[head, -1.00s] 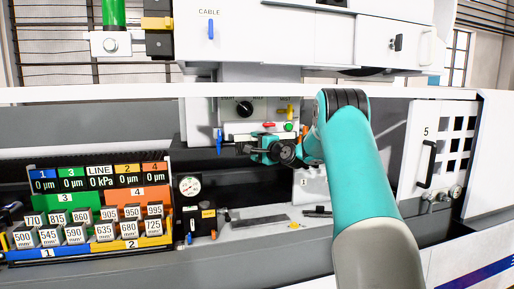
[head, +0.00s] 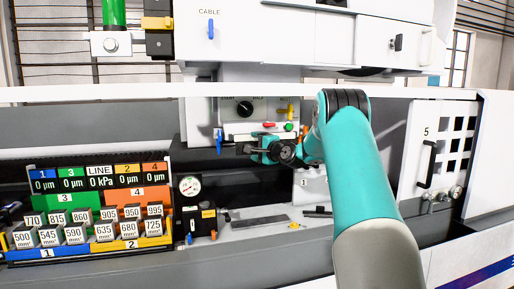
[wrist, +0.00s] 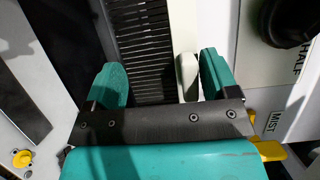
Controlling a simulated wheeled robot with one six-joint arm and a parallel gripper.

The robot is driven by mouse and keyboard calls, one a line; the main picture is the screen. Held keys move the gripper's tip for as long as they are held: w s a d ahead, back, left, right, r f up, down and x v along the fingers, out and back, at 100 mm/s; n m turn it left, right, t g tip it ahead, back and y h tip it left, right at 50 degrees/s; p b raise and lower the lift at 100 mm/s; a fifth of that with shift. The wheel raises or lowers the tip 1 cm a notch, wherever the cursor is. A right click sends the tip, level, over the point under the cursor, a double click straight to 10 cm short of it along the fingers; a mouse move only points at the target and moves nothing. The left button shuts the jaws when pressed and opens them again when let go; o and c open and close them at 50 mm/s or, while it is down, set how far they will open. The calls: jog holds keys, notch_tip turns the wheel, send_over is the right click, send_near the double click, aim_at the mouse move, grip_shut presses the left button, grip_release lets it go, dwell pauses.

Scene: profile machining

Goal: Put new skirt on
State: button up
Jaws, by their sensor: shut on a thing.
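My gripper (head: 247,149) is in front of the machine's control panel, pointing left in the head view. In the wrist view its two teal fingers (wrist: 160,80) stand apart on either side of a dark area. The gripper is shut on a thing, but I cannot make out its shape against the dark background. A pale grey piece (wrist: 187,77) shows just left of the right finger; I cannot tell whether it touches. I cannot pick out a skirt with certainty in either view.
A black knob (head: 244,109) sits on the panel behind the gripper; a blue lever (head: 219,141) hangs left of it. A dial gauge (head: 190,186) and numbered blocks (head: 104,229) stand to the left. A dark ribbed surface (wrist: 150,40) lies beyond the fingers. A gridded door (head: 440,150) is right.

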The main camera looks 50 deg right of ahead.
jog(key=shift+w, duration=0.1)
jog(key=shift+w+d+p, duration=0.25)
jog(key=shift+w+p, duration=0.05)
jog(key=shift+w+d, duration=0.2)
jog(key=shift+w, duration=0.15)
jog(key=o, duration=0.9)
jog(key=shift+s, duration=0.1)
jog(key=s+a+b, duration=0.2)
jog(key=s+b, duration=0.5)
jog(key=s, duration=1)
jog(key=shift+a, duration=0.35)
